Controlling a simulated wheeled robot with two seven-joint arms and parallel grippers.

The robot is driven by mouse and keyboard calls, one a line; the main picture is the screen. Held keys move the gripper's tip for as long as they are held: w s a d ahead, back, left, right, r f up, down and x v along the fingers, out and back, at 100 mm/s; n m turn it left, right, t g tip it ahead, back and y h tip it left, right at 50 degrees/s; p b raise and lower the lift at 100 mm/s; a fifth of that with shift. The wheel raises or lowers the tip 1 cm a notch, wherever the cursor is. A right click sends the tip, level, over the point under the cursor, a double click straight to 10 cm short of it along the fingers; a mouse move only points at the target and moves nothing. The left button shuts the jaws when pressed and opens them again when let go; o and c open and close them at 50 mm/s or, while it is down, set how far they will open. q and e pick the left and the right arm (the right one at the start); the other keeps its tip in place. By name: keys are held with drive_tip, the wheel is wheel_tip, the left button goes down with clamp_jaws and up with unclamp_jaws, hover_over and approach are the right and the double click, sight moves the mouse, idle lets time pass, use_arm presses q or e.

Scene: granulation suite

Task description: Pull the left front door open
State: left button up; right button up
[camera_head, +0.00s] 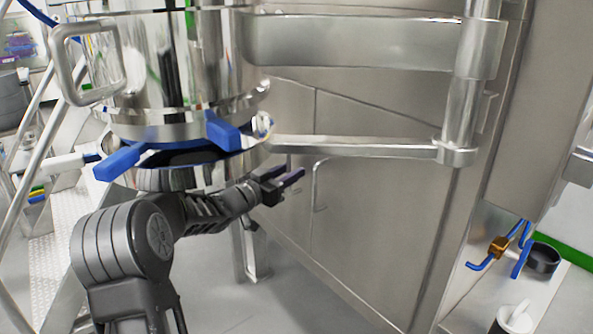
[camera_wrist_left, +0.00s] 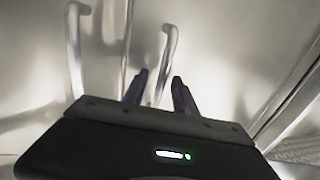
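The steel cabinet front has a left door (camera_head: 291,120) and a right door (camera_head: 370,215), split by a vertical seam. Each has an upright bar handle near the seam. The right handle (camera_head: 316,187) shows clearly in the head view; the left handle (camera_head: 289,161) is partly hidden behind my gripper. My left gripper (camera_head: 297,176) is close to the doors with its dark fingers apart. In the left wrist view, the right handle (camera_wrist_left: 168,48) appears between or just beyond the fingertips (camera_wrist_left: 160,76); contact cannot be told. The left handle (camera_wrist_left: 73,50) stands left of them. My right gripper is out of view.
A steel vessel (camera_head: 160,60) with blue clamps (camera_head: 120,162) hangs above my left arm. Thick steel brackets (camera_head: 350,147) cross in front of the cabinet to a vertical post (camera_head: 466,100). A white shelf with a black cup (camera_head: 543,258) is at right. The floor below is clear.

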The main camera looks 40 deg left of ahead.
use_arm(q)
clamp_jaws()
idle(1.4)
